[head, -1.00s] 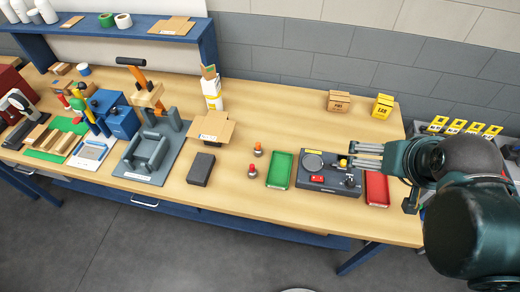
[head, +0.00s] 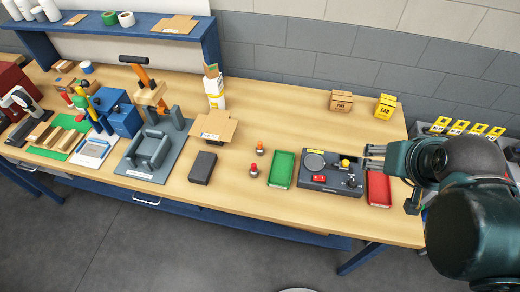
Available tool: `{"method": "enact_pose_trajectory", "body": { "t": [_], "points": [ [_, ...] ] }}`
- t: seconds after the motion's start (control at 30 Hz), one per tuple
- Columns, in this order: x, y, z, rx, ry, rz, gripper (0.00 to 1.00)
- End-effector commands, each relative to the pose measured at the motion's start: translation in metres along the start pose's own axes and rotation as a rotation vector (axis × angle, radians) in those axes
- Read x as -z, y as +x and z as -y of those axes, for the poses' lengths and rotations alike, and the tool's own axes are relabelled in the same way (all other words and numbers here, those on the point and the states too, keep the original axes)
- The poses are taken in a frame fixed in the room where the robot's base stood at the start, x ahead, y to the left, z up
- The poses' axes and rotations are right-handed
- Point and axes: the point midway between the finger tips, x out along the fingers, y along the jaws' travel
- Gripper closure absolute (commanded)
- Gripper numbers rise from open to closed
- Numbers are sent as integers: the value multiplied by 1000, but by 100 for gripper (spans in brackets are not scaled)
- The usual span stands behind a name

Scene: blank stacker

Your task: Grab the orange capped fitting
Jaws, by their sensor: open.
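The orange capped fitting (head: 260,148) stands upright on the wooden table, left of the green tray. A similar red capped fitting (head: 254,170) stands just in front of it. My gripper (head: 367,157) is open and empty at the right, above the right end of the dark test unit. It is well to the right of both fittings and touches neither.
The green tray (head: 282,169) and the dark test unit (head: 333,183) with a yellow knob (head: 346,163) lie between the fittings and my gripper. A red tray (head: 379,189) sits at the right. A black block (head: 202,168) and an open carton (head: 216,126) stand left of the fittings.

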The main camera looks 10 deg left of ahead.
Motion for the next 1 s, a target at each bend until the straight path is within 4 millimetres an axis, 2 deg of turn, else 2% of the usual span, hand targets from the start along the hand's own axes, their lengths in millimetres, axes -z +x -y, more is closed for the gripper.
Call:
{"method": "enact_pose_trajectory", "body": {
  "t": [0.03, 0.13, 0.17, 0.67, 1.0],
  "points": [
    [0, 0, 0, 0, 0, 0, 57],
    [0, 0, 0, 0, 0, 0, 70],
    [0, 0, 0, 0, 0, 0, 72],
    [5, 1, 4, 6, 27, 10, 72],
    [28, 10, 28, 27, 196, 72, 72]
  ]
}}
